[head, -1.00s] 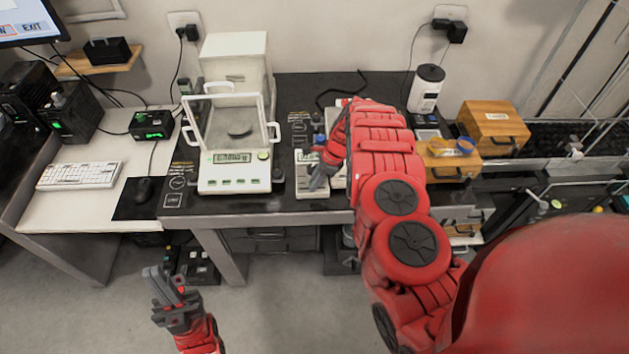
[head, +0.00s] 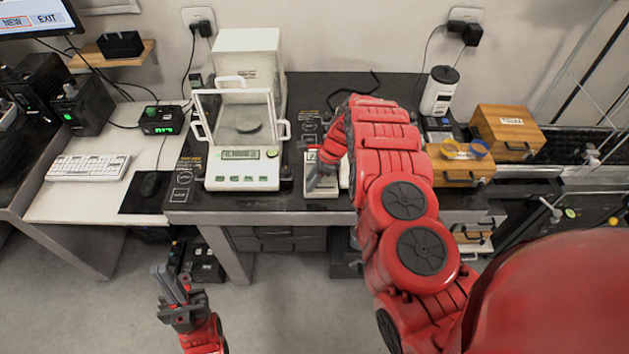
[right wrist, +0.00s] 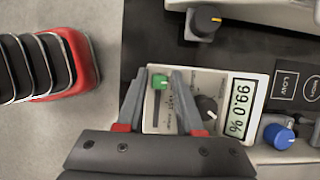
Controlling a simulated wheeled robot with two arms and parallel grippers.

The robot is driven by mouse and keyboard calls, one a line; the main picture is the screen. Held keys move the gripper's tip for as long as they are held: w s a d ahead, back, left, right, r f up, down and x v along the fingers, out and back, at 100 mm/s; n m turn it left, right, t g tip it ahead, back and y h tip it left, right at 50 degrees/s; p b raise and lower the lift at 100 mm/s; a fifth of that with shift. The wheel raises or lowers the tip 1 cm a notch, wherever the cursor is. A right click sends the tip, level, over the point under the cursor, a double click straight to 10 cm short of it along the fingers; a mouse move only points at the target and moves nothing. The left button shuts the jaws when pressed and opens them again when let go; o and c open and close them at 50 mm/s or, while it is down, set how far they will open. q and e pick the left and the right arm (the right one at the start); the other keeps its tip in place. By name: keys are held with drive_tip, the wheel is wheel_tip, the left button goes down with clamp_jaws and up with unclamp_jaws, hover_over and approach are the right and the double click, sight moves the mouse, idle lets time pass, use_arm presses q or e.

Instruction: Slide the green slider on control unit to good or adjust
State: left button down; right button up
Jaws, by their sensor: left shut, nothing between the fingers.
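The control unit (right wrist: 208,96) is a pale box with a lit display reading 99.0 % and a black knob. Its green slider (right wrist: 160,82) sits at the top end of a dark slot in the right wrist view. My right gripper (right wrist: 159,74) is open over the unit, with one finger on each side of the green slider; I cannot tell whether either touches it. In the head view the unit (head: 323,188) is partly hidden behind my right gripper (head: 312,172). My left gripper (head: 173,283) is shut and empty, low in front of the table.
A balance with a glass draft shield (head: 242,175) stands left of the unit. Wooden boxes (head: 505,133) stand at the right.

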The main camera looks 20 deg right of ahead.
drive_tip(key=shift+o, duration=1)
drive_tip(key=shift+a, duration=0.1)
drive_tip(key=shift+d+r+b, duration=0.3)
drive_tip(key=shift+d+r, duration=0.1)
drive_tip(key=shift+r, duration=0.25)
drive_tip(key=b+v, duration=0.1)
drive_tip(key=v, duration=0.3)
drive_tip(key=shift+r, duration=0.15)
drive_tip(key=p+v, duration=0.8)
drive_tip(key=v, duration=0.3)
drive_tip(key=shift+r+p, duration=0.35)
drive_tip(key=shift+p, duration=0.05)
drive_tip(key=shift+s, duration=0.2)
